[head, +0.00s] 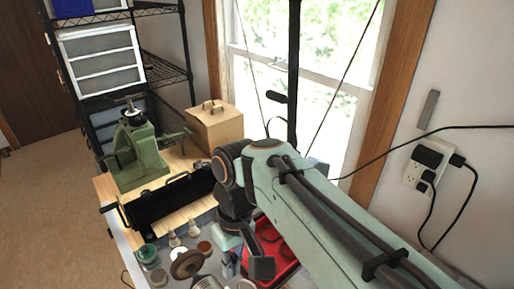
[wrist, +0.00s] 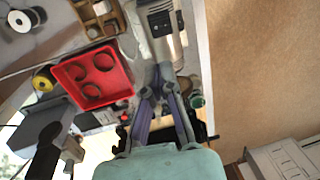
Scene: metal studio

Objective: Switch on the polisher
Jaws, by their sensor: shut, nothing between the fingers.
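In the head view, a brown round wheel (head: 186,264) and a ribbed silver part (head: 206,283) sit at the bottom edge; they look like part of the polisher, mostly cut off by the frame. In the wrist view, a silver-grey machine body (wrist: 160,22), probably the polisher, lies at the top centre, beyond my fingers. My gripper (wrist: 163,76) is shut and empty, its fingers pointing toward that machine. I cannot tell whether they touch it. In the head view, my gripper (head: 250,262) is partly hidden by my arm.
A red tray (wrist: 78,72) with round recesses lies left of my fingers in the wrist view. In the head view, several small jars, a black bench tool (head: 165,205), a green machine (head: 137,160) and a wooden box (head: 214,125) crowd the bench. A window stands behind.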

